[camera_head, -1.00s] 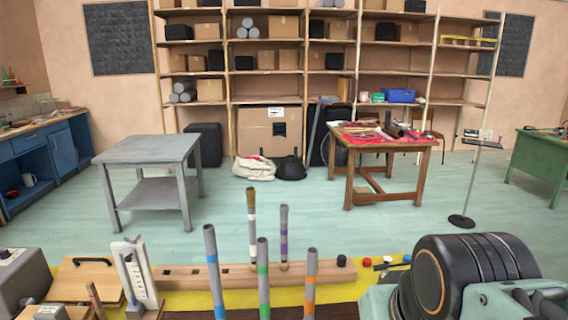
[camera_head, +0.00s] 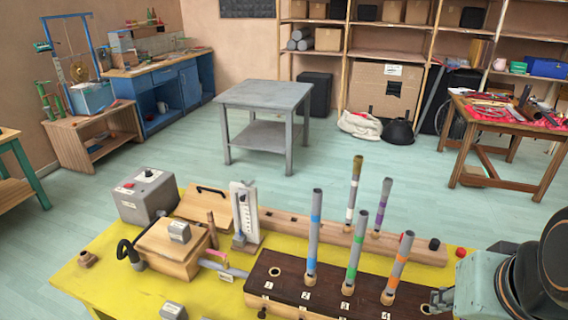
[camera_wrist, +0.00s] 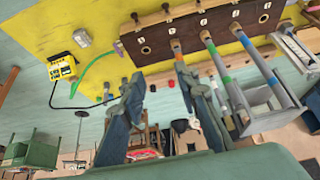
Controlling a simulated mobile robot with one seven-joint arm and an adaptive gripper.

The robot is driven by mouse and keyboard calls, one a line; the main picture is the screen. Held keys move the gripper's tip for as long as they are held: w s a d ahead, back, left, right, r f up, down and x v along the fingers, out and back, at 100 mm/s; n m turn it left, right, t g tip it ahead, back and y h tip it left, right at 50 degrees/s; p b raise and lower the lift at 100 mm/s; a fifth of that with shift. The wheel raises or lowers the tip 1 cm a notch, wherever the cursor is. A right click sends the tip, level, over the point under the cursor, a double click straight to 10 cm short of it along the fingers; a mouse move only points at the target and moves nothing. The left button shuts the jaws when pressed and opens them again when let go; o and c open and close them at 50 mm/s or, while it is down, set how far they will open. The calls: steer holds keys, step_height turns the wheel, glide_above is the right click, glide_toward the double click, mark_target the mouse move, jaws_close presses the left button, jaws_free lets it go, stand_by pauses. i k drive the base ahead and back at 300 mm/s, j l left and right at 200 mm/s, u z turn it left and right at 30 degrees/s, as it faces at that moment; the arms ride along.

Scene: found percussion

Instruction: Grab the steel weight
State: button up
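Several small grey metal-looking blocks are in view, and I cannot tell for sure which is the steel weight. In the head view, one grey block (camera_head: 179,231) sits on a wooden box, and another grey block (camera_head: 172,311) lies on the yellow tabletop at the bottom edge. In the wrist view, a grey block (camera_wrist: 82,38) lies on the yellow surface beside the dark board. My gripper (camera_wrist: 159,74) is open, with nothing between its fingers, and apart from these blocks. Its fingers do not show clearly in the head view.
The yellow table (camera_head: 90,270) holds a dark numbered board (camera_head: 300,291) with upright banded tubes, a grey control box (camera_head: 146,195) and a white scale stand (camera_head: 245,212). A yellow meter (camera_wrist: 62,68) with cables shows in the wrist view. Open floor lies beyond.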

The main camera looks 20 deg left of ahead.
mark_target(179, 232)
steer(key=u, duration=1.8)
steer(key=i+j+z, duration=0.15)
steer(key=z, duration=1.1)
steer(key=j+z, duration=0.75)
steer(key=j, duration=0.4)
steer(key=j+z, duration=0.1)
steer(key=j, duration=0.45)
steer(key=k+j+z, duration=0.15)
steer(key=j, duration=0.4)
steer(key=j+z, duration=0.1)
steer(key=j, duration=0.45)
